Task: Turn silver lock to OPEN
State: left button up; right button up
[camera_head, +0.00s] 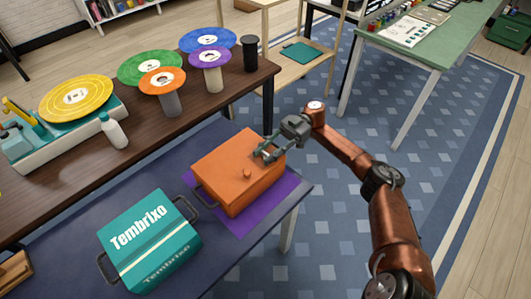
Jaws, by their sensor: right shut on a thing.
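No silver lock or OPEN marking can be made out in the head view. An orange box (230,168) with a small orange knob (247,174) on top sits on a purple mat (283,190). A dark handle (203,196) shows at its left end. My right gripper (268,151) is at the box's right end, its fingers down against the edge. It is shut on what looks like the handle there, mostly hidden by the fingers. My left gripper is not in view.
A teal box (160,228) marked "Tembrixo", with dark handles, sits to the left on the same dark blue table (70,262). Behind, a brown bench (140,165) carries several colored discs on stands, a white bottle (113,131) and a black cylinder (250,53). The floor at right is open.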

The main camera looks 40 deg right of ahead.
aim_at(266, 153)
jog(key=shift+f, duration=0.1)
jog(key=o, duration=1.2)
notch_tip(266, 153, up, 10)
jog(key=shift+r, duration=0.1)
